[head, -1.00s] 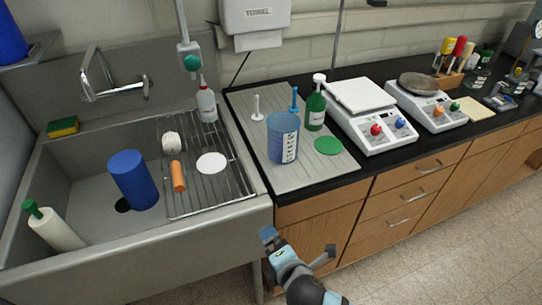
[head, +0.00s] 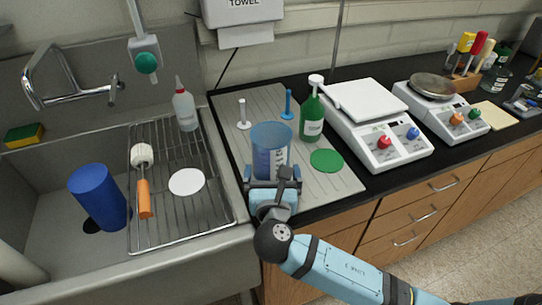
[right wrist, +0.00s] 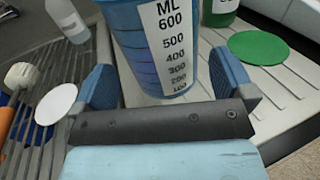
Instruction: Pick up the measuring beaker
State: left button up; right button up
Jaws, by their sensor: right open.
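The measuring beaker (head: 271,147) is a translucent blue cup with a white scale. It stands upright on the grey drain board (head: 338,187) right of the sink. My right gripper (head: 272,178) is at the beaker's near side. In the right wrist view the beaker (right wrist: 150,45) rises just ahead of the gripper (right wrist: 166,85), with one blue finger at its left and one at its right. The fingers are open, and I cannot tell whether they touch it. The beaker's lower near side is partly hidden by the gripper in the head view. My left gripper is not in view.
A wire rack (head: 205,213) lies over the sink at left. White scales (head: 384,142) stand at right.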

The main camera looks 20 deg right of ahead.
aim_at(271, 142)
jog(key=x, duration=0.5)
jog(key=shift+w+r, duration=0.1)
jog(key=shift+w, duration=0.25)
jog(key=c, duration=0.7)
